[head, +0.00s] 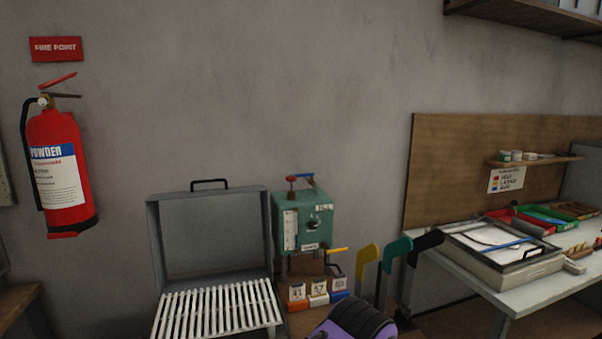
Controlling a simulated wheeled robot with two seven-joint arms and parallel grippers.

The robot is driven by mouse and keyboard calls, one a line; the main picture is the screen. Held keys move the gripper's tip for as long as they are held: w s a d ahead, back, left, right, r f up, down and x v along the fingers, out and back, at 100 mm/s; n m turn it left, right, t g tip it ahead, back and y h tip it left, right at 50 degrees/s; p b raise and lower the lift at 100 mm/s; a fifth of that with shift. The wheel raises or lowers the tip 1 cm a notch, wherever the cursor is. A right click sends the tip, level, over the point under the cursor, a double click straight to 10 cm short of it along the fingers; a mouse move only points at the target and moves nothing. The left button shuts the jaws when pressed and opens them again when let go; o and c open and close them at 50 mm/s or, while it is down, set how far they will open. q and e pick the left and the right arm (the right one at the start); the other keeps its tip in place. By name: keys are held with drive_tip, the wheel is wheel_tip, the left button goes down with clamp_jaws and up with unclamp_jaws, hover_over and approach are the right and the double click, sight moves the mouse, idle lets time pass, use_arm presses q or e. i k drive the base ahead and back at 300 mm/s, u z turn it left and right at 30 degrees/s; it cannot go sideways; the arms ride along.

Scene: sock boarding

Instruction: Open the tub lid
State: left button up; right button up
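A grey metal tub (160,326) stands at the lower centre-left, its lower part cut off by the picture's bottom edge. Its lid (212,236) stands raised and upright at the back, with a black handle (209,182) on its top edge. White slats (216,308) lie across the tub's opening.
A green control box (304,226) stands right of the tub. Yellow (366,254), teal (397,249) and black (427,240) foot-shaped boards stand beyond it. A bench (484,292) on the right holds a shallow grey case (520,268) and coloured trays. A fire extinguisher (58,170) hangs at left.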

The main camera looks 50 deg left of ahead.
sight(164, 285)
drive_tip(key=z, duration=0.35)
drive_tip(key=k, duration=0.95)
drive_tip(key=u, duration=1.05)
